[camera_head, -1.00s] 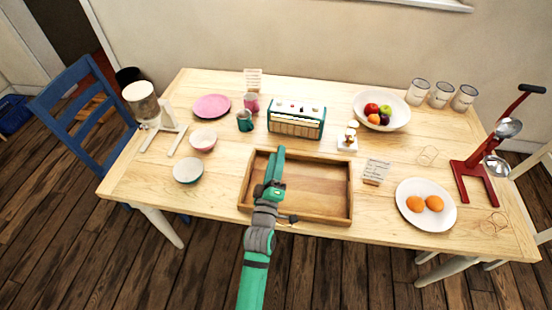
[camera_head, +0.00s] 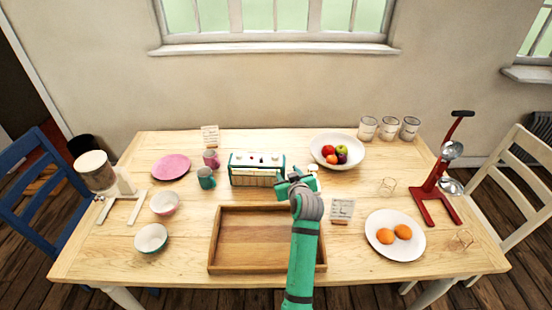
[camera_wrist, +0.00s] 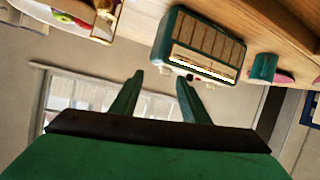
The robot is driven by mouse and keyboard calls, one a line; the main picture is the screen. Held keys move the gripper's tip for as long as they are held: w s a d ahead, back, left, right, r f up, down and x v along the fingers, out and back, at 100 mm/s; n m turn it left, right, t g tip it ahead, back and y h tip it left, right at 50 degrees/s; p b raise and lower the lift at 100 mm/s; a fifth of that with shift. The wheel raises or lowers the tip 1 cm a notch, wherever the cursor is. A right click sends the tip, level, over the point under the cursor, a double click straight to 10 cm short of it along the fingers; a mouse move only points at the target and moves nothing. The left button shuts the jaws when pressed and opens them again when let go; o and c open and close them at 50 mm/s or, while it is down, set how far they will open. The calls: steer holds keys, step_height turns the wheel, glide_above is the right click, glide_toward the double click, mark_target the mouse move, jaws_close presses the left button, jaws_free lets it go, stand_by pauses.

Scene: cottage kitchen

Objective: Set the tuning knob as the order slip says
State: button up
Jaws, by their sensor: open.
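A teal and cream radio (camera_head: 257,176) stands at the middle back of the table, with small knobs and a red spot along its top. It also shows in the wrist view (camera_wrist: 205,46), upside down. Which knob is the tuning knob, and its setting, are too small to tell. A written slip (camera_head: 342,209) stands on a wooden holder right of the tray; another (camera_head: 210,136) stands at the back left. Neither can be read. My gripper (camera_head: 284,184) is open and empty by the radio's right front corner. In the wrist view its fingers (camera_wrist: 157,90) are apart, with the radio beyond.
A wooden tray (camera_head: 212,240) lies in front of the radio. A teal mug (camera_head: 206,179) and pink mug (camera_head: 211,159) stand to its left. A fruit bowl (camera_head: 356,160) is behind to the right.

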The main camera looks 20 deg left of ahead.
mark_target(275, 156)
steer(key=shift+m+g+y, duration=0.3)
steer(key=shift+g+y, duration=0.1)
steer(key=w+a, duration=0.2)
steer(key=w, duration=0.1)
steer(key=w+a+f, duration=0.1)
steer(key=w+a, duration=0.4)
steer(key=shift+w+a+f, duration=0.2)
steer(key=shift+w+f, duration=0.2)
steer(key=c, duration=1.1)
